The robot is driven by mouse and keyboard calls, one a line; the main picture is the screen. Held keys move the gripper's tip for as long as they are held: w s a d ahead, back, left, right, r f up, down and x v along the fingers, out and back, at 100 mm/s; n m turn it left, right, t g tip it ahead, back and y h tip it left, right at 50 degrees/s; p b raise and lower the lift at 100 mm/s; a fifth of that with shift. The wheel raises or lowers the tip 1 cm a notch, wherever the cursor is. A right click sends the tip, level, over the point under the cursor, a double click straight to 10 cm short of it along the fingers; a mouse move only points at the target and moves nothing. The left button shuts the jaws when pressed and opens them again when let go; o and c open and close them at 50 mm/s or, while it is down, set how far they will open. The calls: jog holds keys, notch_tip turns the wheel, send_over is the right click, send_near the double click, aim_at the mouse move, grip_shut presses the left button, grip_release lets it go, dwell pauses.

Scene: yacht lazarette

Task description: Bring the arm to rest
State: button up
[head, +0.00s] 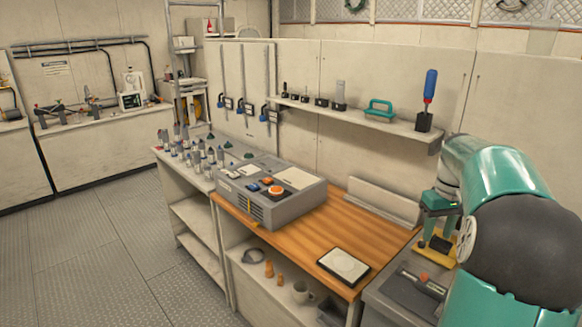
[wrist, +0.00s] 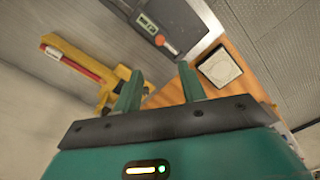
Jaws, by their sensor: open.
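My arm comes in from the right of the head view, teal with a dark joint cover. It is bent, with my gripper (head: 428,226) low over the right end of the worktop, near a yellow tool (head: 441,245). In the wrist view my gripper (wrist: 158,83) shows two teal fingers standing apart, with nothing held between them. The yellow tool, with a red strip, also shows in the wrist view (wrist: 84,66), just left of and beyond the fingers. I cannot tell whether a finger touches it.
A wooden worktop (head: 345,222) carries a grey control box (head: 258,212) and a white-faced pad (head: 343,265). A grey unit (head: 392,296) stands at its right end. A wall shelf (head: 350,119) above holds several tools, including a blue-handled one (head: 429,88). Open floor lies left.

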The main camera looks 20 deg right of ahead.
jog(key=shift+a, duration=0.1)
jog(key=a+r+n+t+h, duration=0.1)
jog(key=a+r, duration=0.1)
jog(key=a, duration=1)
jog(key=a+r+t+h, duration=0.1)
jog(key=a+r, duration=0.2)
jog(key=a, duration=0.9)
jog(key=s+a+f+t+y, duration=0.1)
jog(key=s+a+f, duration=0.1)
jog(key=s+a, duration=0.3)
jog(key=s+a+f+n+t+y, duration=0.1)
jog(key=s+a+f+t, duration=0.1)
jog(key=s+a, duration=0.4)
jog(key=a, duration=0.4)
jog(key=shift+s+a+f+n+t, duration=0.3)
jog(key=shift+a, duration=0.05)
jog(key=shift+c, duration=0.5)
jog(key=shift+d, duration=0.15)
